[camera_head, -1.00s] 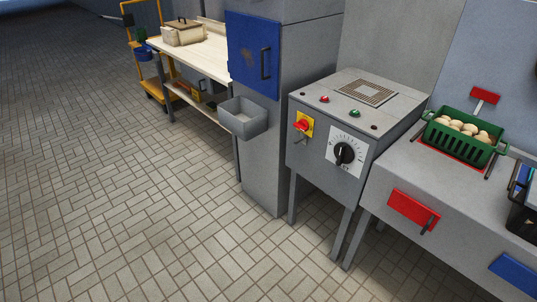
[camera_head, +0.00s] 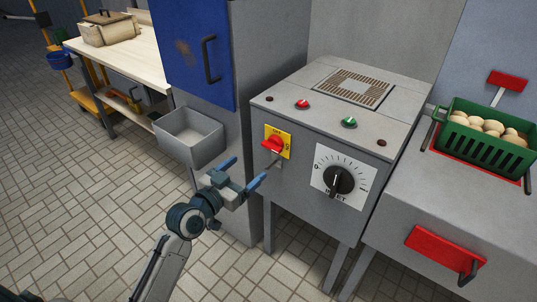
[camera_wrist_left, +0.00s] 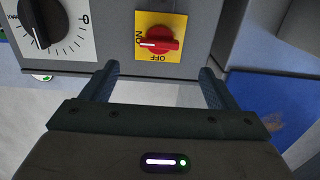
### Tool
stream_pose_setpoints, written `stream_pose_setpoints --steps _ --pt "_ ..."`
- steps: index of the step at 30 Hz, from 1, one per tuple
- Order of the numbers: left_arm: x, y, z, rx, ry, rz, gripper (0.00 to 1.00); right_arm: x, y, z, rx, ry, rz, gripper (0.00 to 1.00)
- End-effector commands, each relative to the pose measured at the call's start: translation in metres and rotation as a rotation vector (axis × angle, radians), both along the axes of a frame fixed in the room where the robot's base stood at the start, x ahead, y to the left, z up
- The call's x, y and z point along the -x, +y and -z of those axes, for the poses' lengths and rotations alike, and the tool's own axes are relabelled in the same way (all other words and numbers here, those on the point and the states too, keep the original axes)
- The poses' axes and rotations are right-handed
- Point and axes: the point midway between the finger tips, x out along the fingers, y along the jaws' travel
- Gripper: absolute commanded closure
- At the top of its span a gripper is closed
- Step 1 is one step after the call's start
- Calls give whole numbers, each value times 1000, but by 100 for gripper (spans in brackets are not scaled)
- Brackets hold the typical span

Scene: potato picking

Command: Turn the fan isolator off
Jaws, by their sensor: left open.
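The fan isolator is a red rotary handle (camera_head: 273,144) on a yellow plate (camera_head: 285,152) on the front of a grey metal cabinet. In the left wrist view the red handle (camera_wrist_left: 158,41) lies across the plate, its white mark pointing at the ON lettering; OFF is on an adjoining side. My left gripper (camera_head: 243,172) is open and empty, just in front of the cabinet, left of and below the isolator. In the left wrist view its two fingers (camera_wrist_left: 158,72) point toward the plate and are apart from the handle. My right gripper is not in view.
A black dial (camera_head: 339,180) sits right of the isolator. Red (camera_head: 303,104) and green (camera_head: 349,122) buttons are on the cabinet top. A grey bin (camera_head: 190,135) hangs left of my gripper under a blue door (camera_head: 190,50). A green potato crate (camera_head: 487,150) stands at right.

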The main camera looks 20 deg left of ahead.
Motion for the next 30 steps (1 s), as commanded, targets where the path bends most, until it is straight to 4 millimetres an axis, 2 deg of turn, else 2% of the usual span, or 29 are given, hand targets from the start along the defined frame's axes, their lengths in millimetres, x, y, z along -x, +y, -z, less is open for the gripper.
stream_pose_setpoints --steps 5,18,24,30 --pt "-11 -6 -8 4 -15 6 19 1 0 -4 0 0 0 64" --pt "-84 -33 -7 3 -13 5 19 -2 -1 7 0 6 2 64" --pt "-98 -38 -6 2 -12 5 19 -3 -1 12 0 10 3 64" --pt "-100 -38 -6 1 -12 5 19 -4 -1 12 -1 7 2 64"
